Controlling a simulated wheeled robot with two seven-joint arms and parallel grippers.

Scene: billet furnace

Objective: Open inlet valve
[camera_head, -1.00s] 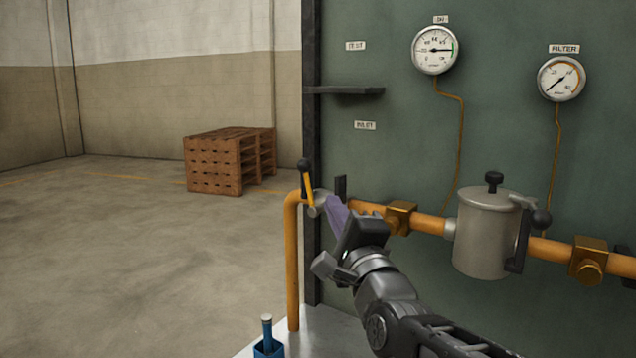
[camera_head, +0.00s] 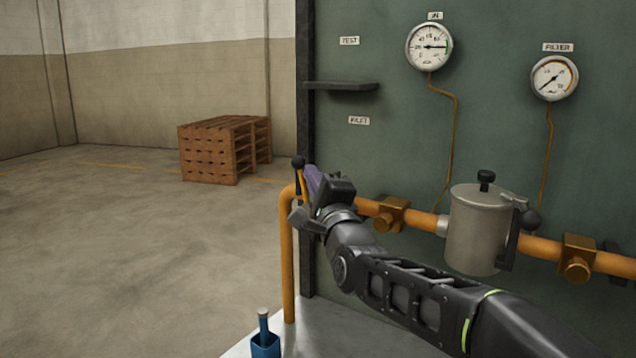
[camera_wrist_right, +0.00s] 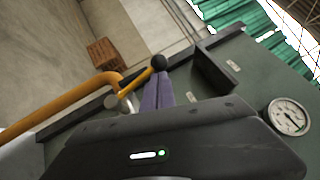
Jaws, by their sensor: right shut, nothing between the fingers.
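The inlet valve's lever (camera_head: 299,176) has a black ball knob and stands near upright at the left end of the orange pipe, below the INLET label (camera_head: 358,121). In the right wrist view the yellow lever (camera_wrist_right: 139,83) with its black knob shows just left of the purple fingers. My right gripper (camera_head: 312,180) is shut and empty, with its fingers close beside the lever on its right. I cannot tell whether they touch it. The gripper hides the valve body in the head view. My left gripper is not in view.
A grey filter canister (camera_head: 476,232) with a black-knobbed handle sits on the orange pipe (camera_head: 418,221). Two gauges (camera_head: 429,47) hang above. A small shelf (camera_head: 342,86) juts from the green panel. Pallets (camera_head: 222,151) stand on the floor behind.

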